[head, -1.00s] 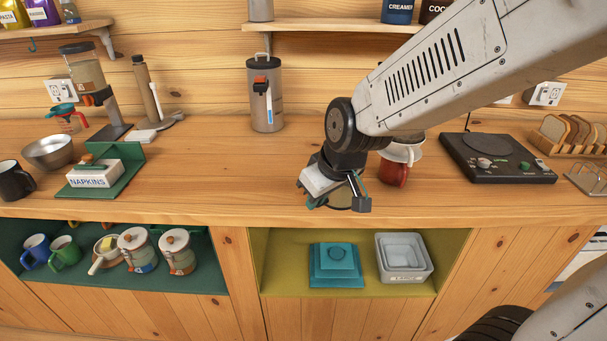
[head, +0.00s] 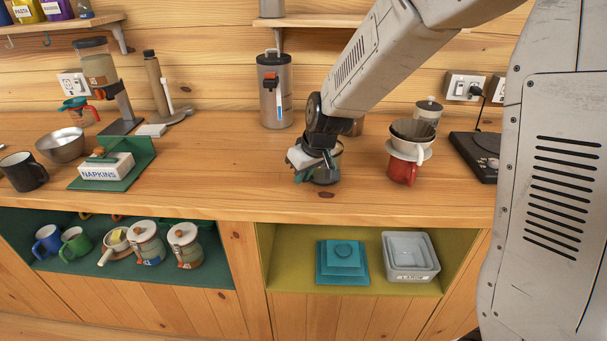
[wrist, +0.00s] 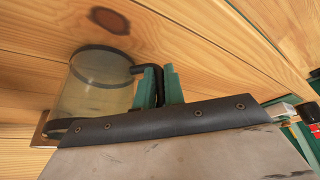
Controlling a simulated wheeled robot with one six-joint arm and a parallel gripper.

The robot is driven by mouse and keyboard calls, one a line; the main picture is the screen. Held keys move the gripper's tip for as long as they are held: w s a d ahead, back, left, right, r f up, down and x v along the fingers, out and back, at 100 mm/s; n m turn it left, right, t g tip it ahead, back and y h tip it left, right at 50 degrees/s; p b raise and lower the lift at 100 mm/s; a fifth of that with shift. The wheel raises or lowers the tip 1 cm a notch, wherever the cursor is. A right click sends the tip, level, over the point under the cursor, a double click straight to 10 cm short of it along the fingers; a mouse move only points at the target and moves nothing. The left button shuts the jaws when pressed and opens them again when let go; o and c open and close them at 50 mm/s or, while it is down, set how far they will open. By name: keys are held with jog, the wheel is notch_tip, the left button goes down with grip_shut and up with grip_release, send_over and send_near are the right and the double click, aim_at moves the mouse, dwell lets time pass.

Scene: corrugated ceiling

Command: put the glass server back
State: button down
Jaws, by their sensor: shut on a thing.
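The glass server (wrist: 92,88) is a clear glass vessel with a dark rim band and a black handle. In the wrist view, the green fingers of my gripper (wrist: 158,86) are closed on that handle, with the glass to their left. In the head view, the server (head: 327,175) is partly hidden behind my gripper (head: 303,172), over the front middle of the counter. It is at or just above the wood; I cannot tell if it touches.
A red mug (head: 402,171) with a white dripper (head: 408,150) stands close on the right. The napkin holder (head: 107,166), black mug (head: 23,172) and metal bowl (head: 61,146) are at left. A grey canister (head: 275,90) stands behind. Counter between napkins and server is clear.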

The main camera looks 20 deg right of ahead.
jog(key=shift+f, duration=0.15)
jog(key=c, duration=1.5)
grip_release()
jog(key=v, duration=1.1)
jog(key=s+d+r+m+g, duration=0.1)
jog(key=s+d, duration=0.1)
jog(key=s, duration=0.8)
jog(key=s+d+r+m+g+h, duration=0.1)
jog(key=s+d+m, duration=0.1)
jog(key=s, duration=0.7)
jog(key=s+d+r+m+g, duration=0.1)
jog(key=s+d, duration=0.3)
jog(key=s, duration=0.6)
jog(key=shift+s+r+m+h, duration=0.3)
jog(key=shift+s+r+h, duration=0.1)
jog(key=shift+r, duration=0.2)
jog(key=shift+w, duration=0.1)
